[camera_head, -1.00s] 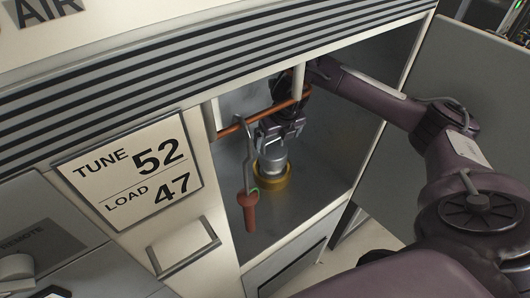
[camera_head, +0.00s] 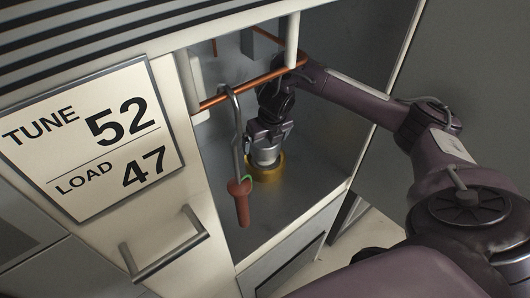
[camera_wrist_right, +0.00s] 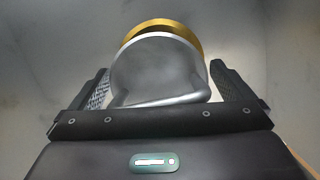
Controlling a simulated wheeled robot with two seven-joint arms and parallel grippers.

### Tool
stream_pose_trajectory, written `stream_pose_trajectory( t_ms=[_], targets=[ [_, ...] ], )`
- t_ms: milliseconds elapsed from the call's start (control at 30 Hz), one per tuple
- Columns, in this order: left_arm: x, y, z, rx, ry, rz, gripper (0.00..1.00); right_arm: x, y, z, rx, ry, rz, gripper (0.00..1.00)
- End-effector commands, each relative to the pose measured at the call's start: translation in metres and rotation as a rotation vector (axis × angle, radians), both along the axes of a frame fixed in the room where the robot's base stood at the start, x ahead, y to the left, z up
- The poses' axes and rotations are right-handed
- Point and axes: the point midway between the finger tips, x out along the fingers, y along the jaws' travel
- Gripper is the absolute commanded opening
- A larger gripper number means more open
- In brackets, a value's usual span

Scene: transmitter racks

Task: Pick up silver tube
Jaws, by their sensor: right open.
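The silver tube (camera_head: 266,153) stands upright in a gold ring (camera_head: 266,172) on the floor of the open cabinet bay. In the right wrist view the tube (camera_wrist_right: 158,72) fills the space between my two fingers, with the gold ring (camera_wrist_right: 160,25) behind it. My right gripper (camera_head: 268,140) reaches down over the tube from above. It is open, with its fingers (camera_wrist_right: 158,92) on either side of the tube. A small gap shows at the right finger; whether the left finger touches cannot be told. My left gripper is not in view.
A copper bar (camera_head: 250,86) crosses the bay opening. A hooked rod with a red handle (camera_head: 240,200) hangs from it, left of my gripper. A white post (camera_head: 292,40) stands at the upper front. The bay floor to the right is clear.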

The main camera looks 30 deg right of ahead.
Motion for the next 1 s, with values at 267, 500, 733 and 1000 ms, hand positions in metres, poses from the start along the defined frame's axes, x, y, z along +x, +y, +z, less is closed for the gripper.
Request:
stream_pose_trajectory(
  t_ms=[267, 500, 733, 1000],
  targets=[
    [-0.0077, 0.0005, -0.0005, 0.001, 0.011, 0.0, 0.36, -0.0002, -0.0002, 0.0004, 0.0, 0.0, 0.0, 0.69],
    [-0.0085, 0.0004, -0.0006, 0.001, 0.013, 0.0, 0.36, 0.0, -0.0002, 0.0004, 0.0, 0.0, 0.0, 0.37],
    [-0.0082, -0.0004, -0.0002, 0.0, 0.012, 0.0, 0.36, 0.0026, -0.0003, 0.0044, 0.002, -0.01, -0.002, 0.1],
    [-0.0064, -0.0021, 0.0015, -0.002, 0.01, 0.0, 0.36, 0.0023, -0.0002, 0.0053, 0.001, -0.008, -0.001, 0.1]
  ],
)
